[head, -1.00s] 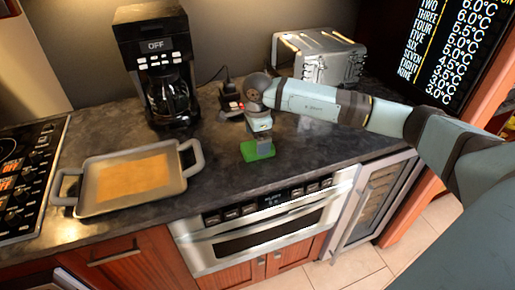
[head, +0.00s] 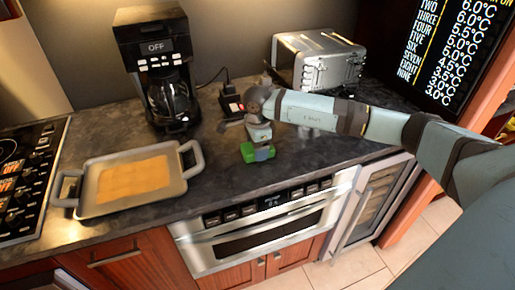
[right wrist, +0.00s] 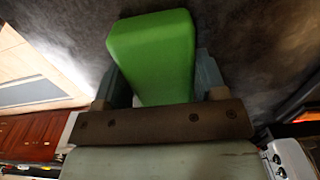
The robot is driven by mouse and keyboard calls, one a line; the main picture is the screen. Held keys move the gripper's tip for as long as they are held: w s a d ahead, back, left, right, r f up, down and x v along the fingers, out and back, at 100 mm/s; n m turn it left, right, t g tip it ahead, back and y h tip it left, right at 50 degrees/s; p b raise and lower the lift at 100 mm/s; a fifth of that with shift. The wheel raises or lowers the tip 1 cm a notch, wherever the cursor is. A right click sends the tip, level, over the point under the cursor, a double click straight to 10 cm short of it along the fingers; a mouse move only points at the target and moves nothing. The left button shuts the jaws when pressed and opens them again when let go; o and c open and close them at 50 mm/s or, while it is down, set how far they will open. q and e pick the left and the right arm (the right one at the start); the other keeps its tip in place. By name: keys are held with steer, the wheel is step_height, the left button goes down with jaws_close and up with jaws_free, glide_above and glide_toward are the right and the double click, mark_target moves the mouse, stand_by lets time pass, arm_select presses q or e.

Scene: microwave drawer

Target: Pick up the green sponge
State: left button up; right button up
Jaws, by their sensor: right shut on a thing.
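The green sponge (head: 248,153) is at the front part of the dark counter, right of the tray. My right gripper (head: 259,150) points down at it from above and is shut on it. In the right wrist view the sponge (right wrist: 152,55) is a bright green block between the two fingers of the right gripper (right wrist: 155,80), one finger on each side. I cannot tell whether the sponge touches the counter. My left gripper is not in view.
A grey tray (head: 88,200) with an orange-brown inside lies at left, beside the cooktop (head: 28,190). A coffee maker (head: 155,50) and a steel toaster (head: 318,60) stand at the back. The microwave drawer (head: 265,228) is below the counter's front edge.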

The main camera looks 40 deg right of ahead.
step_height(320, 180, up, 20)
steer(key=shift+b, duration=0.45)
steer(key=shift+f, duration=0.1)
stand_by(0.8)
